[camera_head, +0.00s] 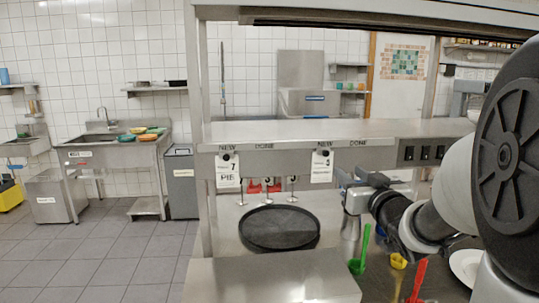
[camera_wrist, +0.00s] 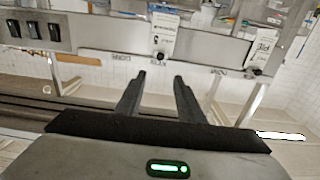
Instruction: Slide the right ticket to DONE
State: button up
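The right ticket (camera_head: 321,168) is a white card that hangs from the shelf's front rail (camera_head: 290,160) under the right NEW label. The DONE label (camera_head: 358,143) is to its right, with bare rail below it. In the wrist view the picture is upside down; the right ticket (camera_wrist: 161,36) is at top centre, with its dark knob near the rail edge. My gripper (camera_head: 343,181) is in front of the rail, just right of and below this ticket. In the wrist view my gripper (camera_wrist: 160,75) is open and empty, its fingertips apart from the ticket and pointing towards its knob.
The left ticket (camera_head: 228,172), marked PIE, hangs under the left NEW label. Black switches (camera_head: 425,153) are on the rail at right. Below are a round black pan (camera_head: 279,228), a green utensil (camera_head: 361,248) and a red utensil (camera_head: 417,281). A steel shelf (camera_head: 340,130) is above the rail.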

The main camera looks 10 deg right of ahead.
aim_at(327, 153)
jog(key=w+p, duration=0.1)
jog(key=w, duration=1.4)
jog(key=shift+w+p, duration=0.35)
jog(key=shift+p, duration=0.05)
grip_shut()
